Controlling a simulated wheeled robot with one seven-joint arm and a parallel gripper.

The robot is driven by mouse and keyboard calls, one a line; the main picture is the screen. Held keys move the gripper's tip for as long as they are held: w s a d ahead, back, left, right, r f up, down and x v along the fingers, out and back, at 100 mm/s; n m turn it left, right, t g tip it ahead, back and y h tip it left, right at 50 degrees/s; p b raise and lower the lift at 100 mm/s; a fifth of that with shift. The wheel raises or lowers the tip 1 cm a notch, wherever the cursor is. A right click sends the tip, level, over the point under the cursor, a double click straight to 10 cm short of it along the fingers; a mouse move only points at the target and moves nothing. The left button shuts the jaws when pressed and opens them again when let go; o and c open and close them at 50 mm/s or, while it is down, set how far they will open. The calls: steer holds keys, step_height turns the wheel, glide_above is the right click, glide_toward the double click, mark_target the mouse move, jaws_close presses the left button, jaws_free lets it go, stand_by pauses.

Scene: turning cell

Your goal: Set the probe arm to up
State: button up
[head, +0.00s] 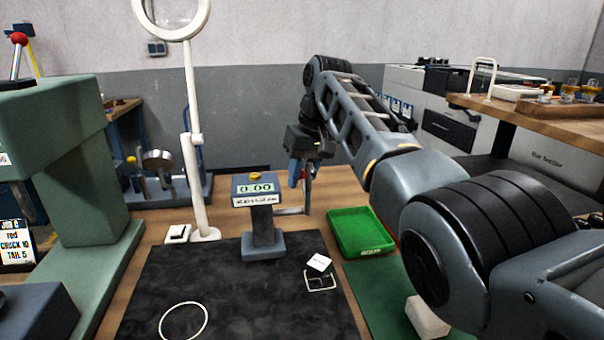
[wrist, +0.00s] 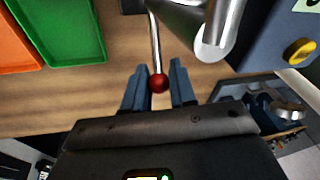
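The gauge (head: 255,190) with a 0.00 display and a yellow button stands on a grey post at the back of the black mat. A silver arm (head: 291,211) sticks out from its right side, and a thin rod rises from its end toward my gripper (head: 300,174). In the wrist view, the thin silver rod (wrist: 155,45) ends in a red ball (wrist: 159,83). The ball lies between the two blue fingers of my gripper (wrist: 158,68), with a narrow gap visible on the right, so the fingers look open around it. The rod's far end is partly cut off.
A green tray (head: 361,233) stands right of the gauge. A white ring-lamp post (head: 192,130) stands to its left. A small white block (head: 319,262) lies on the black mat (head: 225,300). A green machine (head: 82,190) fills the left side.

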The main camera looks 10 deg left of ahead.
steer(key=o, duration=0.3)
steer(key=shift+o, duration=0.2)
steer(key=b+v, duration=0.1)
steer(key=v, duration=0.6)
steer(key=shift+r, duration=0.35)
steer(key=shift+d, duration=0.15)
